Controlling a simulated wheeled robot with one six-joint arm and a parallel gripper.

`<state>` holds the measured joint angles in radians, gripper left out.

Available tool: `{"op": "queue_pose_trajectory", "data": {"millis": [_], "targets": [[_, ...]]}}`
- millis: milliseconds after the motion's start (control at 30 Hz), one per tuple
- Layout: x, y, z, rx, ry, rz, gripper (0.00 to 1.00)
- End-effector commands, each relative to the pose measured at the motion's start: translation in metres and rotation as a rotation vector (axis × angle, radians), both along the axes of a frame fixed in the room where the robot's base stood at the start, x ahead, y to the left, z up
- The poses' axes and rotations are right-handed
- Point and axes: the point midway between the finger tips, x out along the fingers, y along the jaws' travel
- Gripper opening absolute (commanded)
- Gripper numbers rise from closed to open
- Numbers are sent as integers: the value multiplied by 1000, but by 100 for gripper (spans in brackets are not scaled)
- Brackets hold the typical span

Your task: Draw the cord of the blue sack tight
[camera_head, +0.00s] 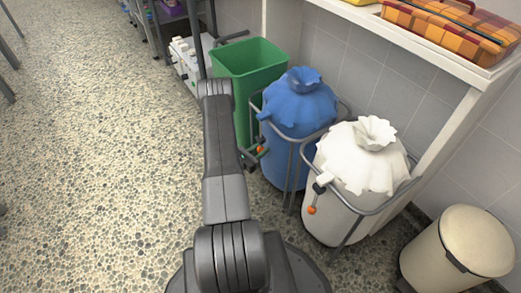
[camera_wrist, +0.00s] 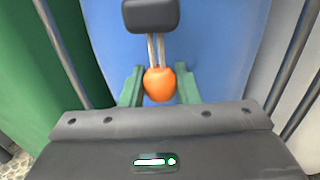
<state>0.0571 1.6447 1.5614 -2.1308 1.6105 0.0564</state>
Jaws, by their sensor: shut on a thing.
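The blue sack (camera_head: 297,112) hangs in a grey wire frame, its neck gathered into a crumpled tuft at the top. In the wrist view its blue cloth (camera_wrist: 215,40) fills the background. An orange bead (camera_wrist: 160,84) sits at the end of two pale cord strands (camera_wrist: 156,48). The strands run up to a black block (camera_wrist: 151,15) in front of the sack. My gripper (camera_wrist: 159,90) has its green fingers shut on the orange bead, one on each side. In the head view my gripper (camera_head: 256,155) is low at the left front of the blue sack.
A green bin (camera_head: 247,62) stands left of the blue sack. A white sack (camera_head: 350,190) with its own orange bead (camera_head: 311,210) stands to the right, in another frame. A beige pedal bin (camera_head: 440,255) is at lower right. The speckled floor at left is clear.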

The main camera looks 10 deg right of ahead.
Motion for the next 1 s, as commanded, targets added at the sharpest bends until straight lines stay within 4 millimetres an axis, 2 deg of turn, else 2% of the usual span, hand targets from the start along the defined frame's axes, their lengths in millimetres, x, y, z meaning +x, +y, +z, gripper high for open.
{"op": "queue_pose_trajectory", "data": {"millis": [33, 100, 133, 400, 533, 1000], "targets": [[-2, 1, -6, 9, 9, 2, 32], [-2, 0, -5, 9, 9, 1, 46], [-2, 0, -5, 8, 9, 1, 49], [-1, 1, -3, 5, 5, 1, 49], [-4, 8, -2, 5, 5, 3, 49], [-43, 79, -2, 5, 8, 7, 49]]}}
